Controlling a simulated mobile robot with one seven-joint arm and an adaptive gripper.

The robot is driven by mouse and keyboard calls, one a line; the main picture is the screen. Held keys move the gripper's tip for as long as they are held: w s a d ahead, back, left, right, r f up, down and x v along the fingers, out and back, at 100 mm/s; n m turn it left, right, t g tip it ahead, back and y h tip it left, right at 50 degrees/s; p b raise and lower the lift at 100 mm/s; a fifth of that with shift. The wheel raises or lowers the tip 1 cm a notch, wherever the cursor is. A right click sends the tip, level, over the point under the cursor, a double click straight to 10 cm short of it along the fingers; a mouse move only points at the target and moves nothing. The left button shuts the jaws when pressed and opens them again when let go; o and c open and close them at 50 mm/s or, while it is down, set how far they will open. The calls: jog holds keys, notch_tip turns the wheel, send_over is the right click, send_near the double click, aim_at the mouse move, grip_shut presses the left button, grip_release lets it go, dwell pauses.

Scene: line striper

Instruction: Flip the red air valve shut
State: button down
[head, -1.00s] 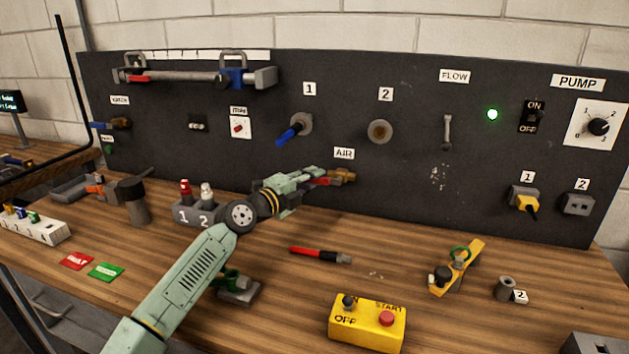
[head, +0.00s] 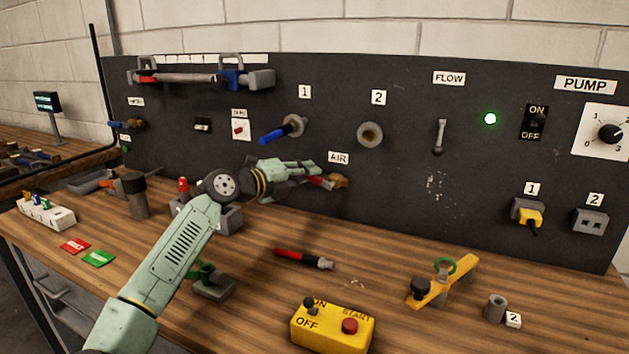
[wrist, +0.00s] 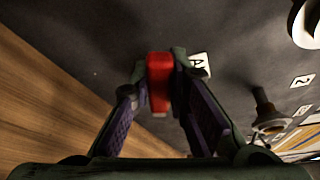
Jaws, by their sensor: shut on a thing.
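The air valve is a brass fitting (head: 340,181) on the dark panel below the AIR label (head: 338,158), with a red handle (head: 316,180). My gripper (head: 318,174) is at the valve, its fingers on either side of the red handle. In the wrist view the red handle (wrist: 159,82) sits between the two fingertips, and my gripper (wrist: 159,88) is shut on it. The handle points left from the brass body in the head view. The fingers partly hide the handle, and the brass body is not clear in the wrist view.
A blue-handled valve (head: 283,129) sticks out above my gripper. A red-and-black pen-like tool (head: 303,259) lies on the bench below. A yellow control box (head: 333,325) stands near the front.

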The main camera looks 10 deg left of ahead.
jog(key=shift+s+d+r+m+g+y+b, duration=0.15)
jog(key=shift+d+r+m+y+b, duration=0.3)
jog(key=shift+m, duration=0.4)
jog(key=shift+s+d+r+m+g+y+b, duration=0.2)
jog(key=shift+r+m+y+b, duration=0.3)
jog(key=shift+m, duration=0.35)
jog(key=shift+d, duration=0.1)
jog(key=c, duration=1.5)
grip_release()
jog(key=shift+w+r, duration=0.1)
jog(key=v, duration=1.2)
